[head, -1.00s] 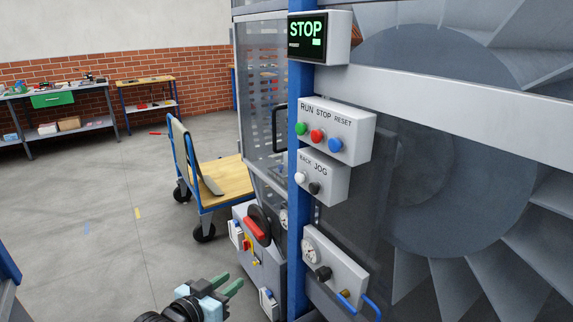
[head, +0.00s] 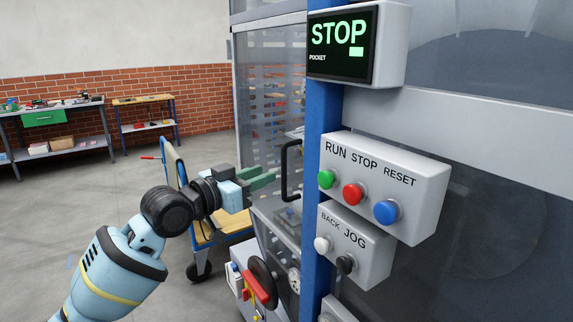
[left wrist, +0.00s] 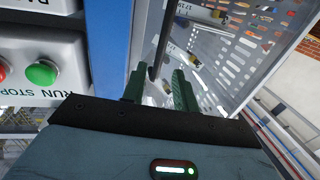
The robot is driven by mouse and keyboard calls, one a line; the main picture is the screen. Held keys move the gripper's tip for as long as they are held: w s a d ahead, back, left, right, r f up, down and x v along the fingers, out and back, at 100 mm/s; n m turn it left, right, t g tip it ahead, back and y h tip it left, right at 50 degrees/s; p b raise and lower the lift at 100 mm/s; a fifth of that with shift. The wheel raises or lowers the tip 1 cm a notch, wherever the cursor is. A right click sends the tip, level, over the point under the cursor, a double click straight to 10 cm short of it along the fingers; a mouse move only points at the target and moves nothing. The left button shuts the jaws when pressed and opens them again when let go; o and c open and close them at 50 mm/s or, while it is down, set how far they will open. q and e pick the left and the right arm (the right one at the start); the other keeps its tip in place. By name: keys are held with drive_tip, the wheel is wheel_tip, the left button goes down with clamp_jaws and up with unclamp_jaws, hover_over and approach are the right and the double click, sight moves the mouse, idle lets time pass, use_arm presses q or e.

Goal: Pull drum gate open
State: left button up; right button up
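The drum gate (head: 268,90) is a clear, framed panel left of the blue post, with a black bar handle (head: 286,172) near its post-side edge. It looks shut or nearly so; I cannot tell exactly. My left gripper (head: 270,179), with green fingers, is just left of the handle and points at it. In the left wrist view the green fingers (left wrist: 159,88) stand apart, and the upright handle (left wrist: 161,45) shows in line with the gap between them. Whether the handle is between the fingertips is unclear. My right gripper is out of view.
A box with RUN, STOP and RESET buttons (head: 385,180) and a BACK JOG box (head: 355,245) stick out right of the handle. A STOP display (head: 358,45) is above. A blue cart (head: 215,232) stands behind my arm. A red-handled switch (head: 258,285) is below.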

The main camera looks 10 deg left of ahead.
use_arm(q)
hover_over(284, 195)
drive_tip(key=shift+w, duration=0.35)
idle(0.4)
clamp_jaws()
